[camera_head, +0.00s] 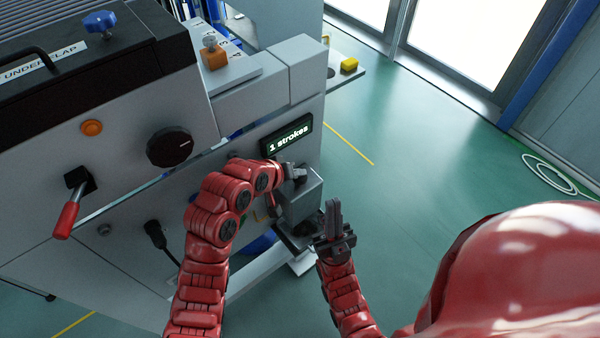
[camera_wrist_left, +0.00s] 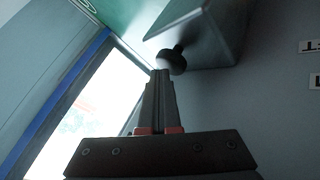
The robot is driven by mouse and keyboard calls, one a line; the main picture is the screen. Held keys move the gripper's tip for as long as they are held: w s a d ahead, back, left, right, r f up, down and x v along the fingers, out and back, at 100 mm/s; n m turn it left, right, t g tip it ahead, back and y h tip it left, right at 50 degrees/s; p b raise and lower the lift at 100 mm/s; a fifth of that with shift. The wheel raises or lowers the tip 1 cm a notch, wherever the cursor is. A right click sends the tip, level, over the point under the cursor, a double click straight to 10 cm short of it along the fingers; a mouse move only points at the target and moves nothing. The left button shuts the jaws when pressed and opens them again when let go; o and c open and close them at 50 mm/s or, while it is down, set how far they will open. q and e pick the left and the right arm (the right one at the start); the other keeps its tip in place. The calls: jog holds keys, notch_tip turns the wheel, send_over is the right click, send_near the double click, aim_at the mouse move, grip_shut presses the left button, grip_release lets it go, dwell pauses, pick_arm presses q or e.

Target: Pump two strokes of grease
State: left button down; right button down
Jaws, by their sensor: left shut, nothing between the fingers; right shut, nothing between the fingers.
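The counter display (camera_head: 287,136) on the panel reads "1 strokes". Below it a grey box (camera_head: 303,197) juts from the panel. In the left wrist view the box (camera_wrist_left: 205,38) carries a dark round knob (camera_wrist_left: 173,60) on its side. My left gripper (camera_head: 296,173) is at the top of this box in the head view, shut and empty. In the left wrist view its fingertips (camera_wrist_left: 161,73) are right at the knob; I cannot tell whether they touch. My right gripper (camera_head: 333,212) is shut and empty, pointing up, right of the box and apart from it.
The panel also carries a black dial (camera_head: 169,147), an orange button (camera_head: 92,128) and a red-handled lever (camera_head: 67,217). The green floor (camera_head: 420,150) to the right is clear.

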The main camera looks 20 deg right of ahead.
pick_arm(q)
jog(key=shift+f, duration=0.5)
jog(key=shift+r, duration=0.1)
dwell(0.4)
jog(key=shift+r+p, duration=0.4)
jog(key=shift+r, duration=1.25)
jog(key=shift+r, duration=0.1)
notch_tip(320, 180, up, 5)
jog(key=shift+f+p, duration=0.15)
jog(key=shift+p, duration=0.8)
